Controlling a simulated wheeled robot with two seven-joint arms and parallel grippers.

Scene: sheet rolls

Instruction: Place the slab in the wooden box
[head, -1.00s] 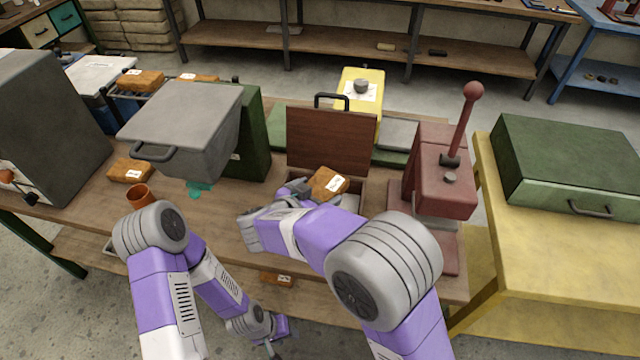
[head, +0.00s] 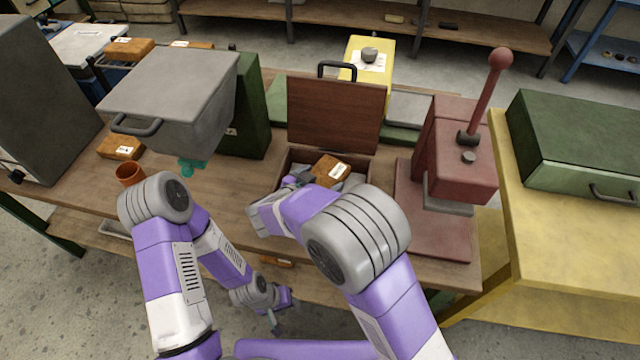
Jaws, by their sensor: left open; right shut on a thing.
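The wooden box (head: 365,163) stands open at the middle of the bench, its brown lid (head: 336,116) raised at the back with a black handle on top. An orange-brown slab (head: 331,169) with a white label is at the box opening, tilted and low between the walls. My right gripper (head: 306,181) is shut on its left side; its fingers are largely hidden by my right wrist. Whether the slab touches the box floor cannot be told. My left gripper (head: 274,318) is open and empty, low in front of the bench edge.
A red lever press (head: 455,150) stands close right of the box. A grey hooded machine (head: 170,95) is at left, with another orange slab (head: 121,147) and an orange cup (head: 130,174) near it. A yellow table (head: 570,240) is at right. Bench left of the box is clear.

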